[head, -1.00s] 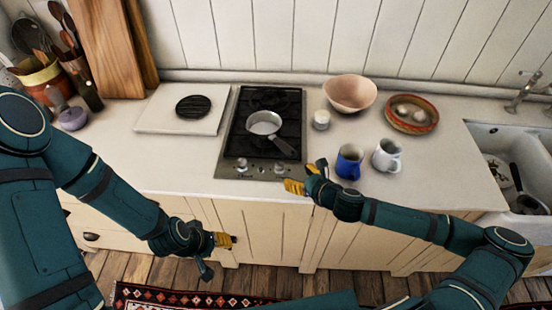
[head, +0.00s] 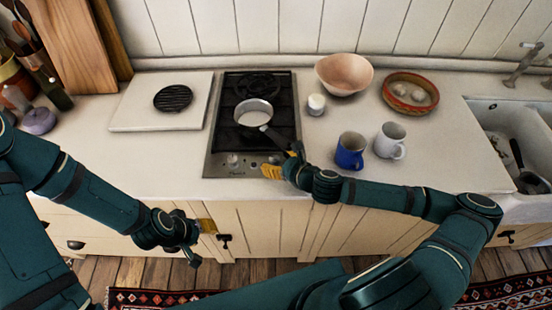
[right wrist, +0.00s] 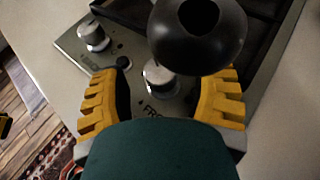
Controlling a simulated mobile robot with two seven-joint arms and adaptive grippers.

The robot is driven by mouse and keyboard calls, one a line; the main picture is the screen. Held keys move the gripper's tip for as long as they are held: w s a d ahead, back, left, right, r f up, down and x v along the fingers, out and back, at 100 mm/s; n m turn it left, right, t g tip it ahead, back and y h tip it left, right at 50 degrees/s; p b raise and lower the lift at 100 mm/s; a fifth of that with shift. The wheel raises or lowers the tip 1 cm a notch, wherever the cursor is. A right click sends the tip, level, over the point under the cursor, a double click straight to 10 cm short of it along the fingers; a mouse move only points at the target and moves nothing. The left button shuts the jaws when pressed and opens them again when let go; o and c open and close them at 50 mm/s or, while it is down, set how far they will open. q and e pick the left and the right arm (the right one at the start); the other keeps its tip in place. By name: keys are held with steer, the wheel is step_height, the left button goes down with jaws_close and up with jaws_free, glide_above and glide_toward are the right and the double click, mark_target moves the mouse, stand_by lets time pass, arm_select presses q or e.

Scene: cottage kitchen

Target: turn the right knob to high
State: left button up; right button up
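The cooktop (head: 212,160) has a steel front strip with two silver knobs. In the right wrist view the right knob (right wrist: 157,82) lies between the two yellow fingers of my right gripper (right wrist: 170,78). The fingers are open, with a visible gap on each side of the knob. The left knob (right wrist: 93,36) stands apart to the upper left; it also shows in the head view (head: 233,161). In the head view my right gripper (head: 271,172) is at the strip's right end and largely hides the right knob. My left gripper (head: 208,226) hangs before the cabinets, away from the cooktop.
A saucepan (head: 254,112) sits on the cooktop; its dark handle (right wrist: 200,35) reaches close above the right knob. A blue mug (head: 350,152), a white mug (head: 390,141) and a small white pot (head: 316,104) stand to the right. The counter left of the cooktop's front is clear.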

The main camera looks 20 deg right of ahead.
jaws_close()
steer(key=shift+d+n+y, duration=0.1)
steer(key=shift+n+y, duration=0.2)
steer(key=shift+w+d+n+g+y+p, duration=0.15)
steer(key=shift+n+g+y+p, duration=0.5)
steer(key=shift+n+g+y, duration=0.4)
steer(key=shift+w+n+g+y+p, duration=0.1)
steer(key=shift+n+g+y+p, duration=0.2)
steer(key=shift+n+g+y, duration=0.95)
steer(key=shift+n, duration=0.4)
jaws_free()
